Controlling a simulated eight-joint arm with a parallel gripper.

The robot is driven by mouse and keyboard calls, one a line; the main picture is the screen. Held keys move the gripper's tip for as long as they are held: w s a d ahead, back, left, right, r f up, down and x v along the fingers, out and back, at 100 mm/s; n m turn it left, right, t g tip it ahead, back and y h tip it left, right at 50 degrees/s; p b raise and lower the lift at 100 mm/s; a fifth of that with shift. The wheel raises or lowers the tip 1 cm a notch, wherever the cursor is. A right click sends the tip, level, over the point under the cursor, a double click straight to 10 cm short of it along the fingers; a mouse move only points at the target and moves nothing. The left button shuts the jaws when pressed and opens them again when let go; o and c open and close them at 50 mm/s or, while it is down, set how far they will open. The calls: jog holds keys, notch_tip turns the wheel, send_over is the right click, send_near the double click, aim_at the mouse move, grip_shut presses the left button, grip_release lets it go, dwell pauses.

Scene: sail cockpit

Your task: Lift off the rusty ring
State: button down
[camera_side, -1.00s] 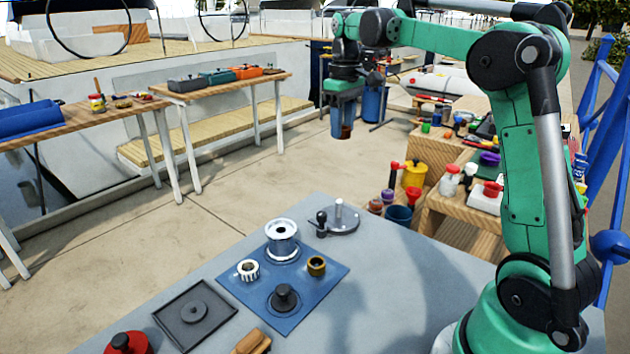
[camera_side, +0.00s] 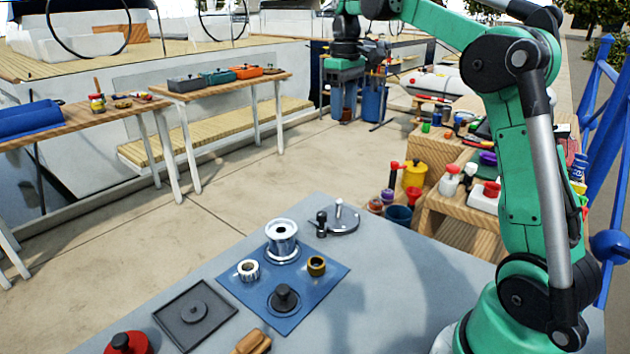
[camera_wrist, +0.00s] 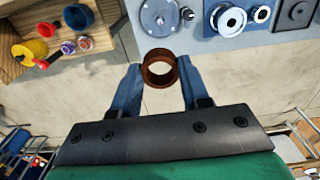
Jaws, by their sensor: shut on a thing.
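The rusty ring (camera_wrist: 159,84) is a short brown, open-centred band. In the wrist view it sits between the blue fingers of my gripper (camera_wrist: 162,82), which is shut on it from both sides. In the side view my gripper (camera_side: 345,108) hangs high above the far side of the grey bench, and the ring (camera_side: 346,116) shows small and dark at the fingertips. The silver drum (camera_side: 281,240) stands upright on the blue mat (camera_side: 319,295), well below and apart from the ring.
On the mat are a white toothed ring (camera_side: 247,270), a brass ring (camera_side: 316,266) and a black knob (camera_side: 285,298). A round plate with a pin (camera_side: 341,220) lies behind. A dark square tray (camera_side: 171,314) is at left. The bench's right part is clear.

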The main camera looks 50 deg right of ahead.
jog(key=shift+r, duration=1.55)
